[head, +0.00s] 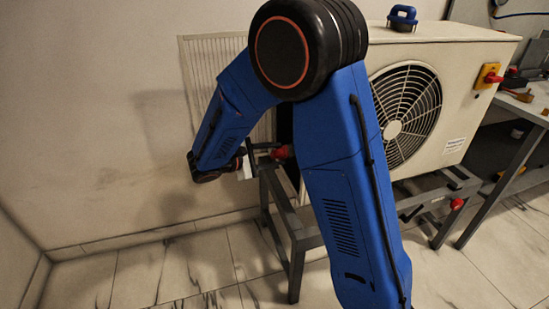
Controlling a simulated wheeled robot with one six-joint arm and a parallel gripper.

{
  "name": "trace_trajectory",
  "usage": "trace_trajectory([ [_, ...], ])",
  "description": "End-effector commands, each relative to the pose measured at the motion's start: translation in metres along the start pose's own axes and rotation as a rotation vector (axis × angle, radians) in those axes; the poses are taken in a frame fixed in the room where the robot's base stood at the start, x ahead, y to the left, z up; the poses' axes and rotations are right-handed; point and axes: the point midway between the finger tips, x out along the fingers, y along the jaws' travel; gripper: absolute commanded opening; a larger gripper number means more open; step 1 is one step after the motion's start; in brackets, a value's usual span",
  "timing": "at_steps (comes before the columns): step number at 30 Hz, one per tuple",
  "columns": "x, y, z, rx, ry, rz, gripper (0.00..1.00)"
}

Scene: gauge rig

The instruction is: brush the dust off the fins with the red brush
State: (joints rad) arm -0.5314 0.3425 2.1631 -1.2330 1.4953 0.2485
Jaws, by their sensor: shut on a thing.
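The fins (213,60) are a pale panel of fine upright lines at the left end of the white outdoor unit. My arm covers much of them. My gripper (262,150) is low, in front of the lower part of the unit's left end. It is shut on a small red thing (281,153), which looks like the red brush. Its bristles cannot be made out, and I cannot tell whether it touches the fins. Dust on the fins is too fine to see here.
The white unit (460,50) with its round fan grille (408,115) stands on a grey metal stand (305,240). A blue-handled object (402,18) sits on top. A red and yellow switch (489,76) is on its right. A workbench (525,108) stands far right. Floor at left is clear.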

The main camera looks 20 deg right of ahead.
Motion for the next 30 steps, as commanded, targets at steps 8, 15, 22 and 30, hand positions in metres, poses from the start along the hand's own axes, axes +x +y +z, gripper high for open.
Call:
trace_trajectory([
  [8, -0.004, 0.015, 0.013, 0.002, 0.000, 0.000, 0.22],
  [15, -0.006, 0.025, 0.022, 0.002, 0.000, 0.000, 0.22],
  [22, -0.008, 0.030, 0.026, 0.002, -0.001, 0.000, 0.22],
  [30, -0.014, 0.044, 0.038, 0.003, 0.000, 0.000, 0.22],
])
